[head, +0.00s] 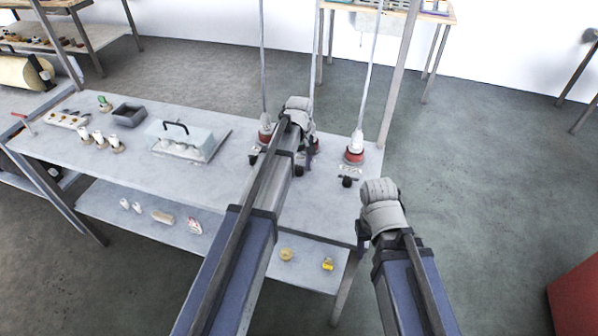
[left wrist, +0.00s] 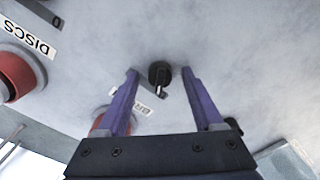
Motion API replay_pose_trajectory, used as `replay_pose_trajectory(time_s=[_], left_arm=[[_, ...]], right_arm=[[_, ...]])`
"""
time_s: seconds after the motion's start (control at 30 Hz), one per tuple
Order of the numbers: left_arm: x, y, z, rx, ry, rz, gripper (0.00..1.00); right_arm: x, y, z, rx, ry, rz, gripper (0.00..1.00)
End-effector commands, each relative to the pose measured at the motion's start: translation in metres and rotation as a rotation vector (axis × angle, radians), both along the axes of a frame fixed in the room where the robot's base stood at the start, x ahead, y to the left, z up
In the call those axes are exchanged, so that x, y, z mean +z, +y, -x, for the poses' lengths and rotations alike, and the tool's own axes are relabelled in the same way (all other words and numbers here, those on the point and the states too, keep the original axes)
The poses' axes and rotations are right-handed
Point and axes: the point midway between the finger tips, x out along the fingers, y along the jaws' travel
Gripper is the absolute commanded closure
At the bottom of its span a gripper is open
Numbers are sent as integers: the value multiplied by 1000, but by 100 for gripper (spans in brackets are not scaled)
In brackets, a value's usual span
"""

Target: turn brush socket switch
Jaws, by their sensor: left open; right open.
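In the left wrist view a black round knob (left wrist: 159,74) with a pale pointer line stands on the grey tabletop. My left gripper (left wrist: 160,71) is open, with one purple finger on each side of the knob and gaps between. A white label (left wrist: 152,98) starting with "BR" lies beside it, partly hidden by a finger. A red socket (left wrist: 98,125) shows behind that finger. In the head view my left wrist and forearm cover part of the socket row, and the left fingertips are hidden. My right gripper (head: 362,232) is open and empty off the table's right edge.
A red socket (left wrist: 14,76) labelled "DISCS" is at left in the left wrist view. In the head view another red socket (head: 354,156) and a black knob (head: 347,182) stand at right. A clear lidded case (head: 185,140) and a dark tray (head: 129,115) stand further left.

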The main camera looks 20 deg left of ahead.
Motion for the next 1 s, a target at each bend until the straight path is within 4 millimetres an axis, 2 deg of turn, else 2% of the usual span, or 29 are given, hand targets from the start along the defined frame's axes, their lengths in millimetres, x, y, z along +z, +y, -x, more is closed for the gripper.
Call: replay_pose_trajectory(time_s=[0.27,0.83,0.87,1.0], left_arm=[[0,0,0,0,0,0,33],[0,0,0,0,0,0,97],[0,0,0,0,0,0,100],[0,0,0,0,0,0,100]], right_arm=[[0,0,0,0,0,0,50],[-1,0,0,0,0,0,50],[-1,0,0,0,0,0,50],[-1,0,0,0,0,0,50]])
